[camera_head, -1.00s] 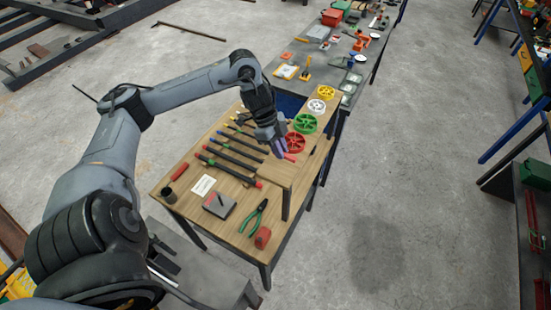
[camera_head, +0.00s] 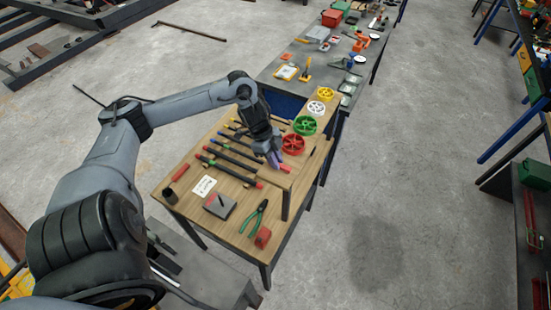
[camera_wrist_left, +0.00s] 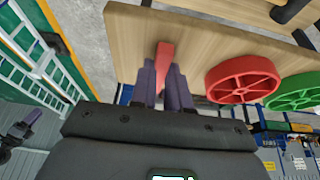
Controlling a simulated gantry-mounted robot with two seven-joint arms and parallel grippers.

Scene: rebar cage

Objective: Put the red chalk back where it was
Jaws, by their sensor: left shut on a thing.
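My left gripper (camera_head: 274,161) is shut on the red chalk (camera_wrist_left: 163,60), which sticks out beyond the purple fingertips (camera_wrist_left: 166,84) in the left wrist view. In the head view the chalk's red end (camera_head: 285,168) shows just past the fingers, over the raised wooden shelf (camera_head: 300,170) along the table's right side. I cannot tell whether the chalk touches the wood. A red spoked wheel (camera_head: 293,144) lies close to the gripper and also shows in the wrist view (camera_wrist_left: 243,79). A dark part with a purple tip at the wrist view's left edge looks like my right gripper (camera_wrist_left: 30,122).
Green (camera_head: 305,125), white (camera_head: 316,107) and yellow (camera_head: 326,92) wheels line the shelf. Several dark bars with coloured ends (camera_head: 235,160) lie on the table. Green-handled pliers (camera_head: 254,217), a red block (camera_head: 262,238), a grey block (camera_head: 219,206) and a dark cup (camera_head: 169,195) stand near the front.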

